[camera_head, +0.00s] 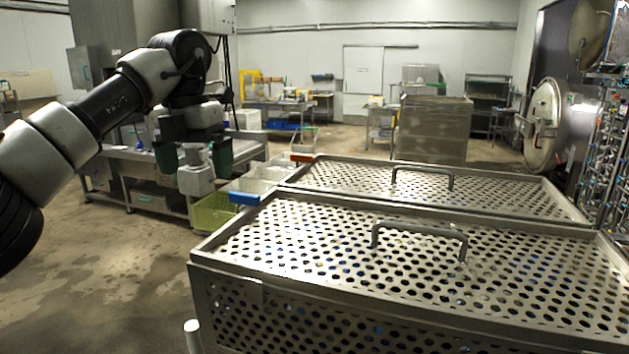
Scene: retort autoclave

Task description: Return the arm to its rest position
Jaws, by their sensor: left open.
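My left arm comes in from the left, bends at the elbow and reaches to the upper middle-left of the head view. My left gripper (194,160) hangs pointing down at its end, with its fingers apart and nothing visible between them. It is in the air to the left of the perforated metal baskets, touching nothing that I can see. My right gripper is not in the view.
Two lidded perforated baskets, near (463,310) and far (560,200), fill the right; each lid has a raised handle, near (420,229) and far (421,171). A green crate (212,214) stands left of them. A round retort door (543,125) is open at right. Floor at lower left is clear.

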